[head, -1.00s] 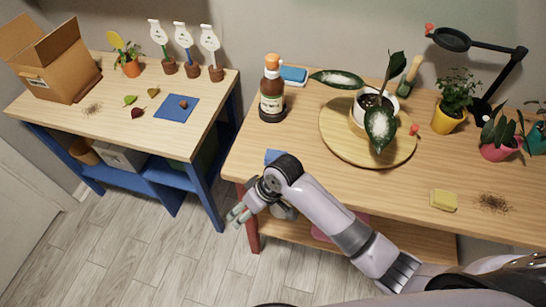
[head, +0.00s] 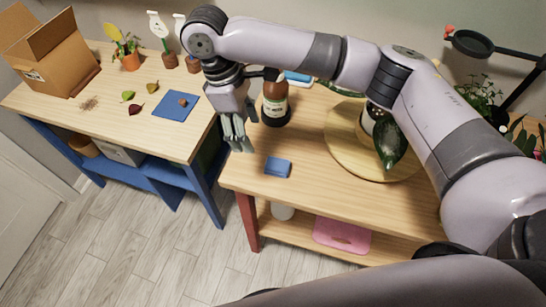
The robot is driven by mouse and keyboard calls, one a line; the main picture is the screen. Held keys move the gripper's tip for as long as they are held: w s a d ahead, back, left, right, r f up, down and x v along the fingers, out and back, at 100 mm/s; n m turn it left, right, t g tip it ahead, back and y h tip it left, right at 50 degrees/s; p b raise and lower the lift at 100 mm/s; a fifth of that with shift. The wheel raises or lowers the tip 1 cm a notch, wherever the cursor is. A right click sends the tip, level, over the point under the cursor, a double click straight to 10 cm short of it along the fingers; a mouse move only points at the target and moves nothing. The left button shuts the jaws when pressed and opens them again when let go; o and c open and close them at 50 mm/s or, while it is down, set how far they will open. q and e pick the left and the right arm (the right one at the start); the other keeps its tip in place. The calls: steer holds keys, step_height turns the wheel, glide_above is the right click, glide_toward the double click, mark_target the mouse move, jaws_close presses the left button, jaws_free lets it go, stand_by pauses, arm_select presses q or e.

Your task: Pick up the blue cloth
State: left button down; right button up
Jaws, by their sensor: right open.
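A small folded blue cloth (head: 278,167) lies on the near left part of the right-hand wooden table (head: 330,195). My right gripper (head: 238,146) points down over the left edge of this table, left of the cloth and apart from it. Its fingers are open with nothing between them. My left gripper is not in view.
A brown bottle (head: 275,101) stands close behind the gripper. A round wooden board (head: 345,152) with a potted plant is to the right, partly behind my arm. The left table has a flat blue square (head: 170,110) and a cardboard box (head: 45,60).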

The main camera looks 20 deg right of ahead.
step_height(320, 180, up, 2)
steer(key=d, duration=0.2)
glide_above(277, 164)
steer(key=a, duration=0.2)
steer(key=shift+h, duration=0.4)
steer(key=f, duration=1.1)
steer(key=shift+w+d+f, duration=0.1)
steer(key=shift+w+d, duration=0.05)
steer(key=shift+w, duration=0.15)
steer(key=p+x, duration=0.1)
steer(key=x, duration=0.3)
steer(key=shift+w+d+f+p, duration=0.1)
steer(key=shift+d+f+p, duration=0.1)
steer(key=shift+f+p, duration=0.2)
steer(key=shift+f, duration=0.25)
steer(key=shift+c, duration=0.3)
steer(key=c, duration=1)
